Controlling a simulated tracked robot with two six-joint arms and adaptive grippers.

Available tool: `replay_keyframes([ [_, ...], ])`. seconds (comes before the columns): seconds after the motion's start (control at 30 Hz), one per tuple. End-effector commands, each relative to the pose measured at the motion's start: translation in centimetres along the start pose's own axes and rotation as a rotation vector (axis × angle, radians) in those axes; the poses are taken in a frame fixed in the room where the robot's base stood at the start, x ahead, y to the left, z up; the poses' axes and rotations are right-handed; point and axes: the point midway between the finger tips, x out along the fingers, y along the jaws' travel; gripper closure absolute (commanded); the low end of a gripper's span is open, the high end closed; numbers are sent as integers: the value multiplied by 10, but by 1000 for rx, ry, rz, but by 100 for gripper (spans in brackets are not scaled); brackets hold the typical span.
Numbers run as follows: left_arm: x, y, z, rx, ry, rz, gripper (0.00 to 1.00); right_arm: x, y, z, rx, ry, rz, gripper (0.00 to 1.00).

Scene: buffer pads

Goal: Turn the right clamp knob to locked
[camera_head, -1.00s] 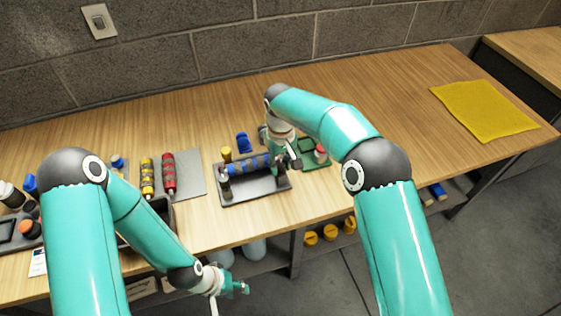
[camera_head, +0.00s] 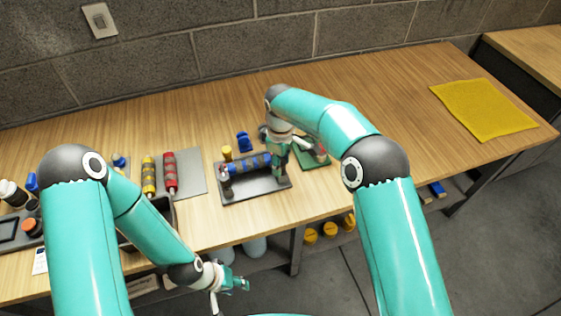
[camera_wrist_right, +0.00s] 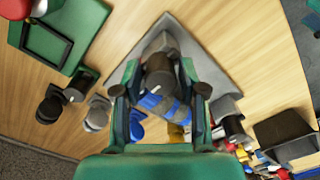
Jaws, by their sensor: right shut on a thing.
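The blue roller with dark bands (camera_head: 250,163) lies across the dark grey clamp tray (camera_head: 240,193). My right gripper (camera_head: 281,165) is at the tray's right end. In the right wrist view, a black knob with a light mark (camera_wrist_right: 159,76) sits between the green fingers of the gripper (camera_wrist_right: 160,85), which is shut on it. This is the right clamp knob. The roller (camera_wrist_right: 160,103) shows beyond it. The left clamp knob (camera_head: 225,174) is at the tray's left end. My left gripper (camera_head: 236,285) hangs low in front of the bench, holding nothing that I can see.
A green tray (camera_head: 316,163) lies right of the clamp tray, partly behind my right wrist. Yellow (camera_head: 149,177) and red (camera_head: 170,172) rollers lie on the left by a grey mat (camera_head: 190,165). A yellow cloth (camera_head: 485,108) lies far right, with bare wood between.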

Motion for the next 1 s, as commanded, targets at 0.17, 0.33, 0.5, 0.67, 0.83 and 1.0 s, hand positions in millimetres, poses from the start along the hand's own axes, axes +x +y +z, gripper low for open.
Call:
replay_keyframes([
  [0.17,0,0,0,0,0,0,60,-2,0,-2,-17,3,2,93],
  [0.33,0,0,0,0,0,0,60,-2,-1,-2,-17,2,2,93],
  [0.5,0,0,0,0,0,0,60,-1,-1,-1,-16,2,1,45],
  [0.67,0,0,0,0,0,0,60,-1,-1,-1,-13,1,0,44],
  [0.83,-1,0,0,0,0,0,60,-1,0,0,-12,0,0,44],
  [1.0,-1,0,0,0,0,0,60,-14,0,-1,-10,1,1,44],
])
